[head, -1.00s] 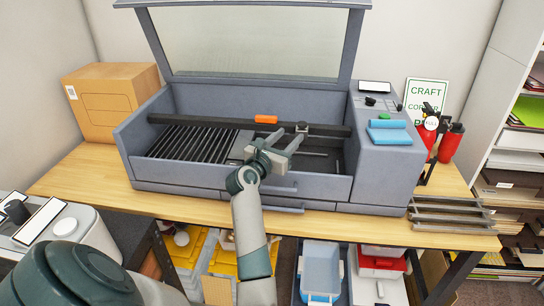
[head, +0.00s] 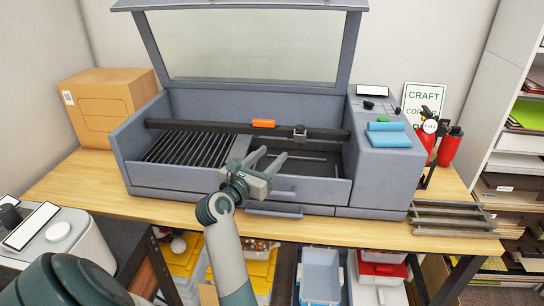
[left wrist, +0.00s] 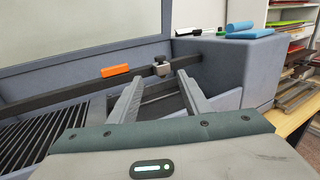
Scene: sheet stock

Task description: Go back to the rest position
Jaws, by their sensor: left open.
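My left gripper (head: 268,159) is open and empty, with its fingers over the front part of the open cutting machine (head: 230,178). In the left wrist view its two fingers (left wrist: 158,92) stand apart with nothing between them. The machine's lid (head: 255,48) is raised. A dark rail with a small carriage (head: 300,133) runs across the bed, and an orange block (head: 263,124) sits on the rail. The slatted bed (head: 185,149) lies on the left side. My right gripper is not in view.
A cardboard box (head: 98,105) stands to the left, red bottles (head: 450,146) to the right. A grey rack (head: 452,216) lies on the wooden table (head: 80,185). Bins (head: 320,272) are below.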

